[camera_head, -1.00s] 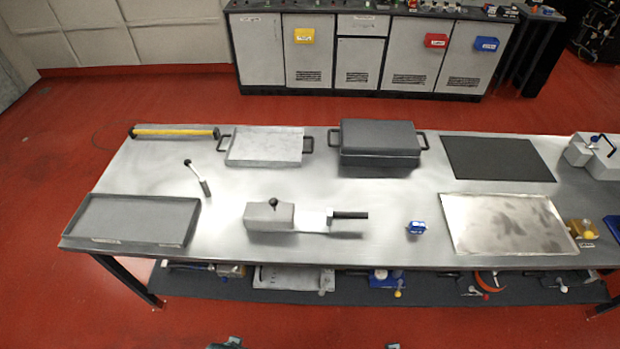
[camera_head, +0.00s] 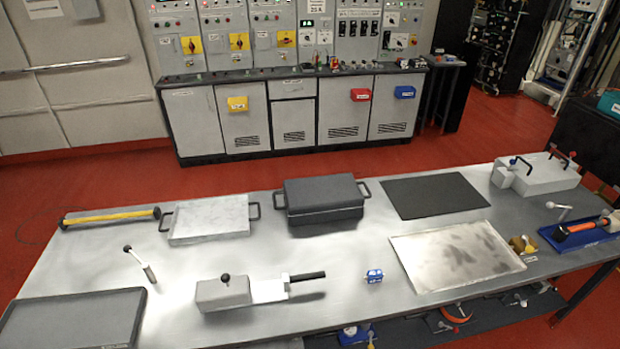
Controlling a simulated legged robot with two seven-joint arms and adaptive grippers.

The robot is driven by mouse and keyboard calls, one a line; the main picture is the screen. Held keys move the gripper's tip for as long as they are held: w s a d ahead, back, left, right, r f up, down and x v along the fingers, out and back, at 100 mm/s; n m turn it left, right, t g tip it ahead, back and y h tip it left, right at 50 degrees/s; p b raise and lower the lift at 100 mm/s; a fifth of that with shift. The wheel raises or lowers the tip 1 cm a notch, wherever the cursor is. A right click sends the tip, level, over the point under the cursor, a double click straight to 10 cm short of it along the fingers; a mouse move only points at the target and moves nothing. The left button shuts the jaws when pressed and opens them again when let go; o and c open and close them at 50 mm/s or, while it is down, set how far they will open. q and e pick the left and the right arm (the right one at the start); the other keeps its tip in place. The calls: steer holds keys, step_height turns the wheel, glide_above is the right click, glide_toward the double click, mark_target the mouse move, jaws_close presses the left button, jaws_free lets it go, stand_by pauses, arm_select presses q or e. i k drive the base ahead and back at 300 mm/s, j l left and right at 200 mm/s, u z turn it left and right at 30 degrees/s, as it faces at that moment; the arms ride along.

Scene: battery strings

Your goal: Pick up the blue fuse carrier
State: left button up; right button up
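A small blue block with white markings, which looks like the blue fuse carrier (camera_head: 374,276), lies on the metal table (camera_head: 340,312) near its front edge. It sits between a grey box with a black handle (camera_head: 224,294) on its left and a stained metal plate (camera_head: 457,256) on its right, touching neither. Neither of my grippers shows in the head view.
A dark lidded case (camera_head: 322,203), a pale tray (camera_head: 209,218), a black mat (camera_head: 434,195) and a yellow bar (camera_head: 110,217) lie along the table's back. A small lever (camera_head: 140,264) stands left. The table around the blue block is clear.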

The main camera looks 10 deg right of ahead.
mark_target(374, 276)
steer(key=l+z, duration=0.1)
steer(key=z, duration=0.4)
steer(key=i+l+z, duration=0.1)
steer(key=z, duration=0.35)
